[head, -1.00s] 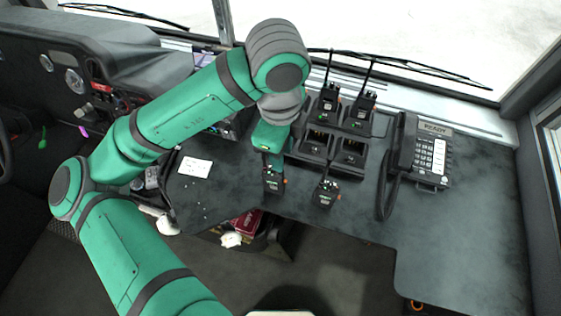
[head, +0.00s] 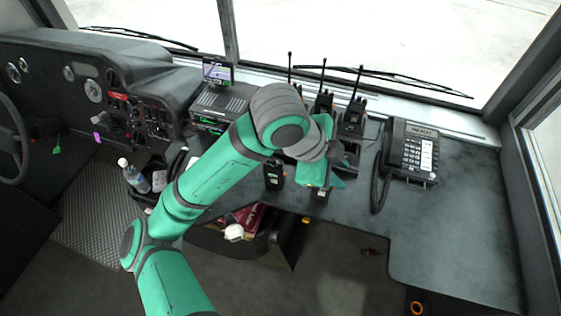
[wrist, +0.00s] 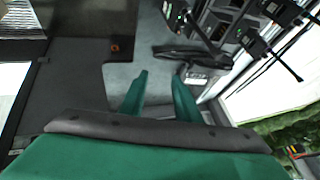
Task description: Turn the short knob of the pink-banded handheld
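No pink band can be made out on any handheld, so I cannot tell which one is pink-banded. Another handheld (head: 273,175) lies at the desk's front edge, and one more (head: 321,194) is partly hidden by my gripper. The short knobs are too small to tell. My gripper (wrist: 160,75) is open and empty in the wrist view, its green fingers apart. In the head view it is above the desk, left of the phone.
A desk phone (head: 410,150) with a corded handset is right of the charger. A screen (head: 217,71) and radio unit (head: 218,106) are at the back left. A bottle (head: 133,176) stands left of my arm. The right desk (head: 460,215) is clear.

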